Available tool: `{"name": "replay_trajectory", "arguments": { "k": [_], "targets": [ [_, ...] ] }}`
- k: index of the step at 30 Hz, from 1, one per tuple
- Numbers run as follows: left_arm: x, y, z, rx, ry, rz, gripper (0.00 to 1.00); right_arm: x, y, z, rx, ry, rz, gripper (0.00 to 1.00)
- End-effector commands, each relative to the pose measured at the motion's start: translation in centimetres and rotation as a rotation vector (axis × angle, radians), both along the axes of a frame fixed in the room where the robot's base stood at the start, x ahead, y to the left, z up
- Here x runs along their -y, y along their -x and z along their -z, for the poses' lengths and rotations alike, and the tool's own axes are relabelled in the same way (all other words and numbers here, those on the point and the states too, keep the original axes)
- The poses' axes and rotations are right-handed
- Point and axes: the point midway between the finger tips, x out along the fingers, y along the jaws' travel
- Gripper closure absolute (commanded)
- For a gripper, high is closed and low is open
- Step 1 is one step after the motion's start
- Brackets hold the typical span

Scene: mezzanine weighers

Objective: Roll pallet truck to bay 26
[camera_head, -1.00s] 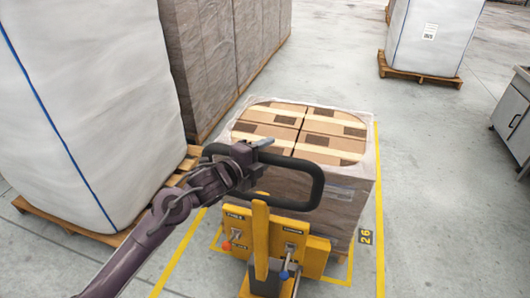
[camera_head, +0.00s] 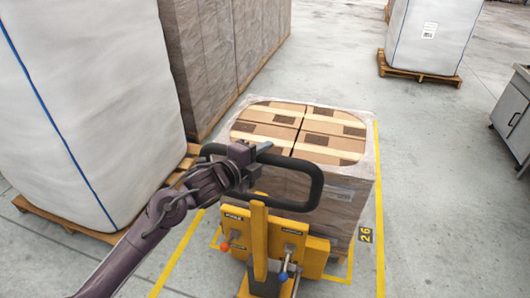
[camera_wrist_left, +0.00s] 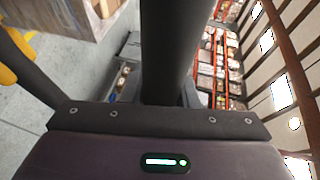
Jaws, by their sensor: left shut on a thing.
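The yellow pallet truck (camera_head: 277,240) stands in front of me, its black loop handle (camera_head: 302,204) facing me. My left gripper (camera_head: 250,153) is shut on the top left part of that handle. In the left wrist view a thick dark bar of the handle (camera_wrist_left: 170,50) runs up from the gripper. A wrapped load of cartons (camera_head: 335,135) sits beyond the truck, inside yellow floor lines. The floor marker 26 (camera_head: 365,235) lies at the right side of the bay. The forks are hidden. My right gripper is not in view.
A big white bulk bag (camera_head: 90,100) on a wooden pallet stands close on the left, with wrapped stacks (camera_head: 220,50) behind it. Another bag (camera_head: 428,35) on a pallet is far right. A grey cabinet (camera_head: 514,120) is at the right edge. Floor between is clear.

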Motion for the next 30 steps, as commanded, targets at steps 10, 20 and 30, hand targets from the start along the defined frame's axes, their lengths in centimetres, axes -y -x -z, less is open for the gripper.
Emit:
{"name": "replay_trajectory", "arguments": {
  "k": [10, 20, 30],
  "targets": [
    [0.1, 0.1, 0.2, -0.003, -0.003, 0.002, 0.51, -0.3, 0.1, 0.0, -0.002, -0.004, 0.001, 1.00],
    [-0.9, 0.9, 0.0, 0.001, -0.002, 0.000, 0.51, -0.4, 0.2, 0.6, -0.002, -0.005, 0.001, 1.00],
    [-4.3, 5.2, -0.7, 0.000, -0.006, 0.001, 0.51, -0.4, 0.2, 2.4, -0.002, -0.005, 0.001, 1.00]
  ]
}}
